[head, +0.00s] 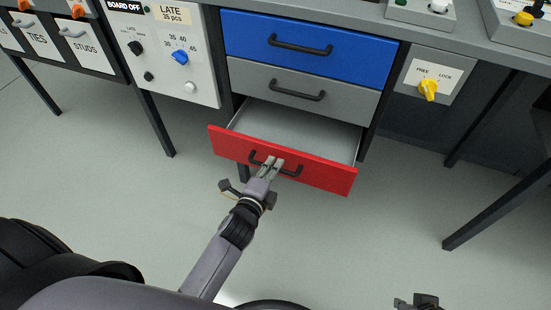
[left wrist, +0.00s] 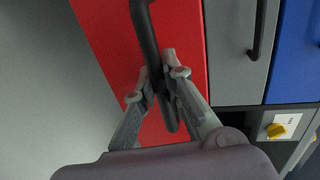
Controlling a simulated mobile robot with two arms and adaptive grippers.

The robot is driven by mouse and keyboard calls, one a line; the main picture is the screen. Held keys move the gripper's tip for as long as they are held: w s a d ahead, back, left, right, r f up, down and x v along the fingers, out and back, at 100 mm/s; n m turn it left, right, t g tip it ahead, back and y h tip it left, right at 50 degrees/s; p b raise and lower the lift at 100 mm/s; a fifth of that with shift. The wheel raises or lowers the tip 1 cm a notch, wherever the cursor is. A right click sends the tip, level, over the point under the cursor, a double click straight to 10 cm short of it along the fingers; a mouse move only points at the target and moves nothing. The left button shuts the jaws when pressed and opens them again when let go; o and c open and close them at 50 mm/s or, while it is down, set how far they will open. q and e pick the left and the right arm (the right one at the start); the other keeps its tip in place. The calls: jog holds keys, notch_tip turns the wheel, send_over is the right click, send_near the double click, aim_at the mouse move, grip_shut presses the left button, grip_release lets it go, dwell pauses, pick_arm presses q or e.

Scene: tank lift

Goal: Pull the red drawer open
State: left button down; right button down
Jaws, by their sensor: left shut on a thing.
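The red drawer (head: 323,178) is the lowest of three and stands pulled out. Its light grey inside (head: 300,127) shows and looks empty. My left gripper (head: 272,164) is shut on the black bar handle (head: 291,173) on the drawer's red front. In the left wrist view the two fingers (left wrist: 165,85) sit on either side of the handle (left wrist: 146,35), with the red front (left wrist: 105,40) behind them. A small dark part of what seems to be my right gripper (head: 418,301) shows at the bottom edge; its fingers cannot be made out.
Above are a shut grey drawer (head: 345,97) and a shut blue drawer (head: 350,55). A FREE/LOCK panel with a yellow knob (head: 428,90) is to the right, and a white dial panel (head: 168,55) to the left. Table legs (head: 495,205) stand at the right. The floor in front is clear.

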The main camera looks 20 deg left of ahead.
pick_arm(q)
jog(key=shift+f+v, duration=0.2)
jog(key=shift+v, duration=0.8)
pick_arm(e)
jog(key=shift+s+r, duration=0.25)
jog(key=shift+s, duration=0.25)
pick_arm(q)
jog(key=c, duration=1.9)
grip_release()
pick_arm(e)
jog(key=shift+w, duration=0.1)
pick_arm(q)
jog(key=v, duration=1.2)
